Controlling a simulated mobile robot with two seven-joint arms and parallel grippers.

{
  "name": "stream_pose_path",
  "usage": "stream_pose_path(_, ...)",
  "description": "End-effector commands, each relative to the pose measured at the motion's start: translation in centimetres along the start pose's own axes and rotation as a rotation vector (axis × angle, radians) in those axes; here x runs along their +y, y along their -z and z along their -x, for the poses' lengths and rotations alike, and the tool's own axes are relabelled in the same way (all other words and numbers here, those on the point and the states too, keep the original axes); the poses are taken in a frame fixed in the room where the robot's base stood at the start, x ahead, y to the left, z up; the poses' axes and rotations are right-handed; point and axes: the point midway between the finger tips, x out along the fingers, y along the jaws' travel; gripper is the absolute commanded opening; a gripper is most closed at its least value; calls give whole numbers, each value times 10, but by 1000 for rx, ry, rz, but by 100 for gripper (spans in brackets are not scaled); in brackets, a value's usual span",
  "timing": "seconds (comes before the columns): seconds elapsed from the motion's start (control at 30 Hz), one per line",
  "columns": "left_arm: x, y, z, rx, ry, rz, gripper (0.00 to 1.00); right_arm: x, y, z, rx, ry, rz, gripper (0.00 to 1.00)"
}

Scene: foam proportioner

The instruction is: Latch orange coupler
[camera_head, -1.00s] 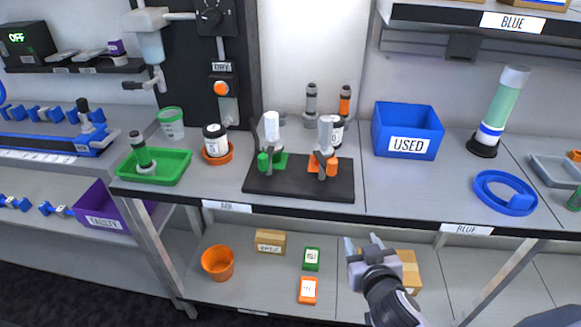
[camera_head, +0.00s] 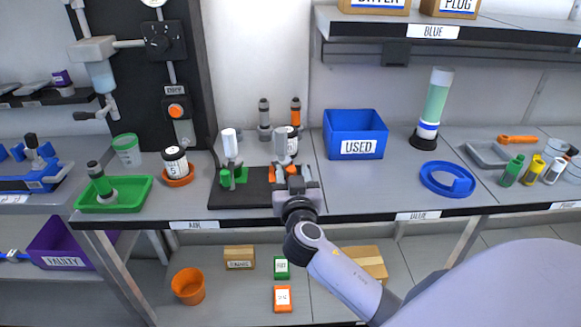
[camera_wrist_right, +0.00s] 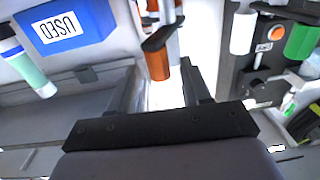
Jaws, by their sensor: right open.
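The orange coupler (camera_wrist_right: 158,62) shows between my right gripper's fingers in the wrist view, its orange part hanging beside a dark lever-like piece. In the head view it stands on the black base plate (camera_head: 256,203), mostly hidden behind my right gripper (camera_head: 293,174), with a grey-white cylinder (camera_head: 280,142) rising above it. My right gripper is open, with its fingers spread on either side of the orange part in the wrist view. I cannot tell whether they touch it. A green coupler (camera_head: 228,176) stands on the plate to the left. My left gripper is not in view.
A blue USED bin (camera_head: 356,133) stands right of the plate. A green tray (camera_head: 114,195) and a jar on an orange base (camera_head: 177,166) are to the left. Orange and grey upright fittings (camera_head: 295,112) stand behind.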

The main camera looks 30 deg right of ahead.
Motion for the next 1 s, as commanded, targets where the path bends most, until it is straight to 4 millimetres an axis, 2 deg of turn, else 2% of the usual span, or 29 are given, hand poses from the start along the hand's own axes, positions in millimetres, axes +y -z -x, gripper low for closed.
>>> stream_pose_path(0.2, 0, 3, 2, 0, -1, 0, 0, 0, 0, -16, -1, 1, 0, 48)
stream_pose_path(0.53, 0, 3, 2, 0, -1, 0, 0, 0, -1, -18, -2, 1, -1, 48)
stream_pose_path(0.67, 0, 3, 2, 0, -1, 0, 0, 0, -1, -18, -2, 1, -1, 6)
stream_pose_path(0.7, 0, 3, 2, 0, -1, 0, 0, 0, -1, -18, -2, 1, -1, 0)
stream_pose_path(0.87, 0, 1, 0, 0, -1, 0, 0, -1, -2, -18, -1, -5, -2, 0)
stream_pose_path(1.0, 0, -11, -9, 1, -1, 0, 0, -4, -5, -17, 3, -46, -7, 0)
